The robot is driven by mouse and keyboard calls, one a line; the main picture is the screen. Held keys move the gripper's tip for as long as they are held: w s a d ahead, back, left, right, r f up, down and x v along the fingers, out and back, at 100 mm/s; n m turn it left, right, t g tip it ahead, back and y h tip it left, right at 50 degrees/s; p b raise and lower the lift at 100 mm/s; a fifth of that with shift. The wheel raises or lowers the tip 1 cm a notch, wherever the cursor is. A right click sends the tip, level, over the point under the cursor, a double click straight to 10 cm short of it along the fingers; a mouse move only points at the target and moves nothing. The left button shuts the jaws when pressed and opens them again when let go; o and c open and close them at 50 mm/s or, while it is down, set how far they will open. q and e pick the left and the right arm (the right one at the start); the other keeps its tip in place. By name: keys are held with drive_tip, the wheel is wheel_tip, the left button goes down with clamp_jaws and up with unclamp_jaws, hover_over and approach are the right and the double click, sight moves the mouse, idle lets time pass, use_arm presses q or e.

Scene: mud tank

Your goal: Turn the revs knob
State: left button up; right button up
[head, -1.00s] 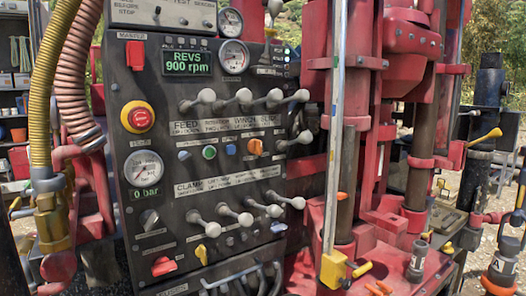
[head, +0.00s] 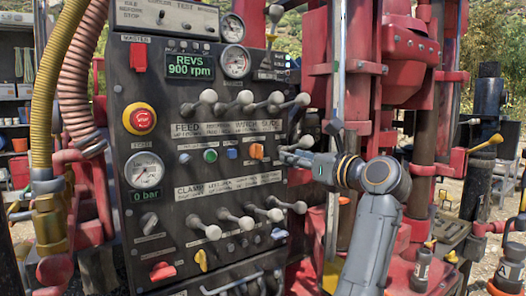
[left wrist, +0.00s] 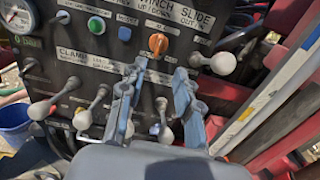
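The dark control panel (head: 110,100) carries a display (head: 190,65) reading REVS 900 rpm. No knob label reading revs is legible. An orange knob (head: 257,151) sits at the right of a row with a green button (head: 210,156) and blue ones; it also shows in the left wrist view (left wrist: 158,43). My left gripper (head: 292,157) is right of the orange knob, near the panel. In the left wrist view its two fingers (left wrist: 158,73) are apart, with nothing between them, tips just below the orange knob. My right gripper is out of view.
Lever rows with grey ball ends stand out above (head: 245,97) and below (head: 300,207) the knobs. A lever (left wrist: 223,64) is close beside the right finger. A red emergency button (head: 139,119) is at left. Red machine columns (head: 430,120) stand at right.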

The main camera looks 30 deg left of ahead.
sight(262, 149)
use_arm(q)
drive_tip(key=p+x, duration=0.4)
drive_tip(key=x, duration=0.9)
drive_tip(key=shift+f+p, duration=0.1)
drive_tip(key=shift+p, duration=0.3)
drive_tip(key=shift+w+a+f, duration=0.1)
drive_tip(key=shift+w+a, duration=0.05)
drive_tip(key=shift+a, duration=0.3)
clamp_jaws()
